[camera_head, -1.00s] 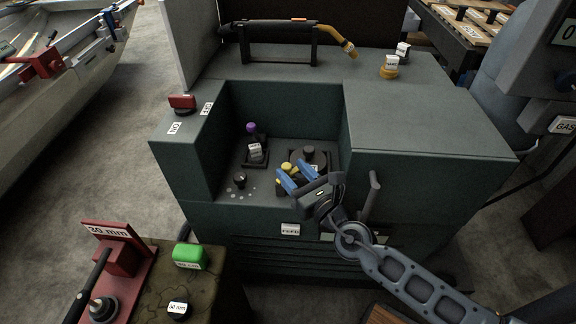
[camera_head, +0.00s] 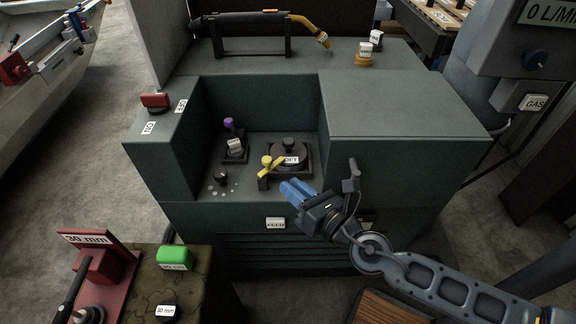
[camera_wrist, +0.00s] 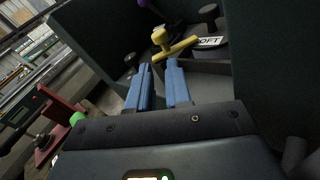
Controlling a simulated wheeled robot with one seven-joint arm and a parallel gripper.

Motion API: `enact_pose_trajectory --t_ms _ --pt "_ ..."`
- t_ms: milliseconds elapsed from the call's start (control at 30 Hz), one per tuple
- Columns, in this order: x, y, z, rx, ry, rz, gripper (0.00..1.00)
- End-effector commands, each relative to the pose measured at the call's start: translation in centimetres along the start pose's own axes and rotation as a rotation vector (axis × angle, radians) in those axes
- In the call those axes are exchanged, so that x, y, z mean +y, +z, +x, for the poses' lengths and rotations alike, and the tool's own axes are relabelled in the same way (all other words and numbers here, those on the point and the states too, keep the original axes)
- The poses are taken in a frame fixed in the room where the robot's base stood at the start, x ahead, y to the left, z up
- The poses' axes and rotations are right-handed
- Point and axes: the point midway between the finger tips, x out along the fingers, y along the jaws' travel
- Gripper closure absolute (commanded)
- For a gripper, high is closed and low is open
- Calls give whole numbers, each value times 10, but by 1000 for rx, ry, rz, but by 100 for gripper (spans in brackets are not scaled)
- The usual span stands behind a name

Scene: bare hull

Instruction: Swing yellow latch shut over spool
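The yellow latch (camera_head: 273,166) is a bar with a round knob, at the front left of the dark spool (camera_head: 291,147) in the machine's recess. It slants toward the spool, and its far end covers part of the spool's white label, leaving "OFT" readable. I cannot tell whether it is fully seated. In the wrist view the latch (camera_wrist: 178,48) lies just beyond my fingertips, with the spool (camera_wrist: 209,22) behind it. In the wrist view my gripper (camera_wrist: 159,70) is open with a narrow, empty gap.
The recess has a wall (camera_head: 355,130) close on the right. A purple-knobbed part (camera_head: 229,124) and a small black knob (camera_head: 221,178) stand left of the spool. A dark handle (camera_head: 354,168) sticks out beside my gripper. The front floor of the recess is mostly clear.

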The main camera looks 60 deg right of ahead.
Motion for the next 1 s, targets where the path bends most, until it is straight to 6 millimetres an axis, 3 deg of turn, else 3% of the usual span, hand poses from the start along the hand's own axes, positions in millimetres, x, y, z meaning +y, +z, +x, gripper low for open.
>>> enact_pose_trajectory --t_ms 67,200,500,900,1000 --pt "1 -8 -22 62 6 164 89" --pt "-2 14 -25 37 -76 629 100" --pt "-8 31 -43 -47 -314 1726 100" --pt "11 23 -68 -171 -630 2649 100" --pt "8 31 -50 -311 -685 2783 100"
